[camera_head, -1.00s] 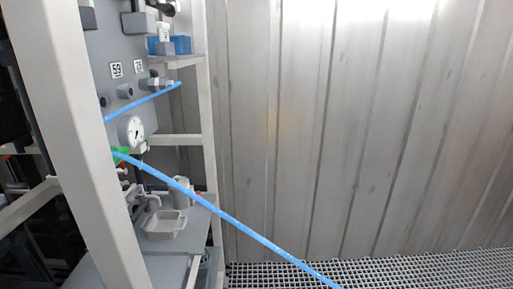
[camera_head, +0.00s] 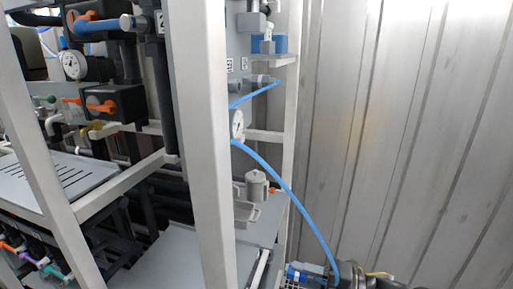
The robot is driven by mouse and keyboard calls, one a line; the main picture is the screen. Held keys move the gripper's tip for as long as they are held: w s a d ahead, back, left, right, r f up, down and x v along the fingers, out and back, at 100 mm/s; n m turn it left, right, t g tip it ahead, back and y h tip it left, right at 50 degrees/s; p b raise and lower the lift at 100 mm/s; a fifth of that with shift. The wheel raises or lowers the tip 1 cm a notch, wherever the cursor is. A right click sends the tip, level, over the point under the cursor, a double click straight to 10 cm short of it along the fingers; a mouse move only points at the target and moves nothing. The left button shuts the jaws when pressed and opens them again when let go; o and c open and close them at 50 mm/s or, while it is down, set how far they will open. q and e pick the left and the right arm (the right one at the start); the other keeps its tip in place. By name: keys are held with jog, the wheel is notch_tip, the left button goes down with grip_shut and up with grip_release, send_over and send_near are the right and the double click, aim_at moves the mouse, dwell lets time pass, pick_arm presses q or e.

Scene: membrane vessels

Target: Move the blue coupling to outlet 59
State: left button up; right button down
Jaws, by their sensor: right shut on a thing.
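A blue hose (camera_head: 287,187) runs from behind the white frame post down to my right gripper (camera_head: 343,271) at the bottom edge. The right gripper is shut on the hose end, where the blue coupling is; the coupling is largely hidden by the jaws. Outlet 59 (camera_head: 234,87) is a grey stub on the grey panel, partly hidden by the post. Its small label (camera_head: 229,65) is too narrow to read now, but an earlier frame reads 59. The gripper is well below and to the right of the outlet. My left gripper is out of view.
A white post (camera_head: 200,150) stands before the panel. Right of outlet 59, a grey fitting (camera_head: 262,79) carries another blue hose. A gauge (camera_head: 237,125), a grey jug (camera_head: 257,185) and a tray (camera_head: 245,213) lie below. Metal wall at right is clear.

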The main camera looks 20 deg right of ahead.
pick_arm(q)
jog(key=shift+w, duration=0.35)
pick_arm(e)
jog(key=shift+f, duration=0.15)
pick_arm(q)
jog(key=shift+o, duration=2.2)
pick_arm(e)
jog(key=shift+w+r, duration=0.3)
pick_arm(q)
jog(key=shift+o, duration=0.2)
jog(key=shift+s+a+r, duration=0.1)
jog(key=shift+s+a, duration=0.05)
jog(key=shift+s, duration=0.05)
pick_arm(e)
jog(key=w+a+r+n+g+y, duration=0.1)
jog(key=w+r, duration=0.5)
jog(key=r, duration=0.3)
jog(key=w+r, duration=0.7)
jog(key=r, duration=0.3)
pick_arm(q)
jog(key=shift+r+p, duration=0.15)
jog(key=shift+p, duration=0.15)
pick_arm(e)
notch_tip(320, 180, up, 21)
jog(key=w, duration=0.1)
